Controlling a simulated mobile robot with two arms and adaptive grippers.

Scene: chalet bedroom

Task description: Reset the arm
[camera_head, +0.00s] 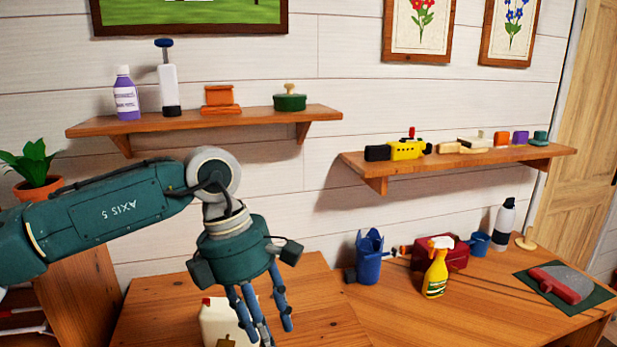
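My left arm (110,212) comes in from the left, bent at the wrist. My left gripper (266,325) points down over the table, near the middle of the view. Its blue fingers are apart, with nothing seen between them. A white container (216,322) stands on the table just left of and behind the fingers, partly covered by them. I cannot tell whether they touch it. My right arm and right gripper are not in view.
The wooden table (320,316) holds a blue holder (369,258), a yellow spray bottle (436,272), a red box (449,257) and a green mat (595,299). Two wall shelves (205,122) (470,161) carry small items. A potted plant (37,184) is at left.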

